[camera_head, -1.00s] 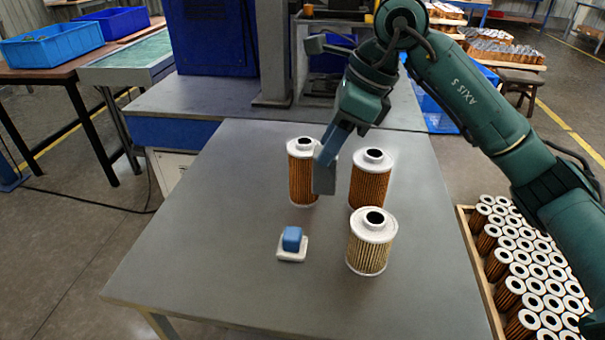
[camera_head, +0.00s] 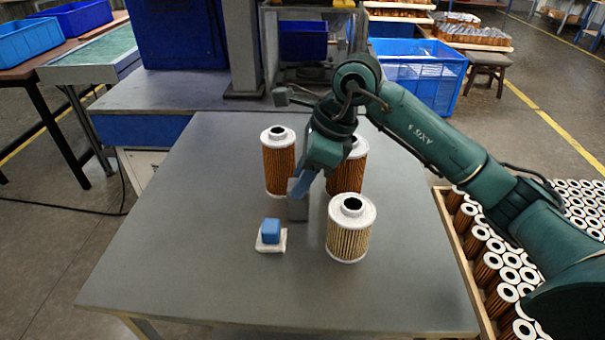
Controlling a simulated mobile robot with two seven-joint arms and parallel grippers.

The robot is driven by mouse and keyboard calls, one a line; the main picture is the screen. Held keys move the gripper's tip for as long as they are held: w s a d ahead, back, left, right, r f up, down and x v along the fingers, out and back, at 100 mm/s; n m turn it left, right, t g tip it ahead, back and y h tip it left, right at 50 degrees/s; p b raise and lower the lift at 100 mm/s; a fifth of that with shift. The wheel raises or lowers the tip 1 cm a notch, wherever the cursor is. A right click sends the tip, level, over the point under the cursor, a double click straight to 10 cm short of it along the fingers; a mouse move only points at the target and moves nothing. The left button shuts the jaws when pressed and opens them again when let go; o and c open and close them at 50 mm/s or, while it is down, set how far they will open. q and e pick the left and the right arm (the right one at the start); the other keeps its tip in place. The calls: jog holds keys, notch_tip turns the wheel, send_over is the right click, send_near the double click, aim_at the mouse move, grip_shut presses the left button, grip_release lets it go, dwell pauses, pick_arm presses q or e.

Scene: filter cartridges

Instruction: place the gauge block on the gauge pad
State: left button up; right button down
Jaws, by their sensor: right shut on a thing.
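My right gripper (camera_head: 299,190) reaches in from the right and points down over the middle of the table. It is shut on a grey block (camera_head: 297,207), upright between the filters and low over the table; I cannot tell whether it touches the tabletop. A small blue cube (camera_head: 271,231) sits on a square white pad (camera_head: 271,246) nearer the front, left of and below the grey block in the picture. The labels do not show which block is the gauge block. My left gripper is not in view.
Filter cartridges stand close by: one behind left (camera_head: 279,165), one behind right (camera_head: 346,178) partly hidden by my arm, and a paler one (camera_head: 350,230) in front right. A crate of cartridges (camera_head: 450,215) stands right of the table (camera_head: 180,260). The table's left and front are clear.

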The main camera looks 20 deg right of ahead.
jog(key=shift+f, duration=0.1)
jog(key=c, duration=1.3)
grip_release()
jog(key=shift+c, duration=0.2)
jog(key=o, duration=0.4)
